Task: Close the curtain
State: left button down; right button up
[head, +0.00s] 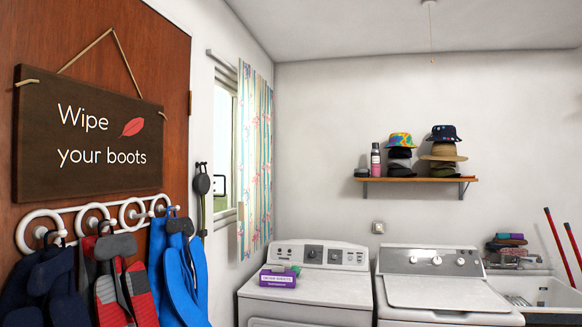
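A patterned curtain (254,160) with coloured stripes and flowers hangs at the window on the left wall. It is bunched at the right end of the window. The window (225,150) shows uncovered to the left of the curtain, with bright glass and a pale frame. A grey rod (221,61) runs above the window; the curtain hides part of it. Neither of my grippers shows in the head view.
A dryer (320,290) and a washer (440,290) stand along the back wall. A shelf (415,179) holds hats. A utility tub (545,292) is at the right.

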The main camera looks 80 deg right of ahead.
aim_at(251, 198)
jog(key=z, duration=2.35)
jog(key=i+l+z, duration=0.1)
jog(key=i+z, duration=0.15)
jog(key=i, duration=0.95)
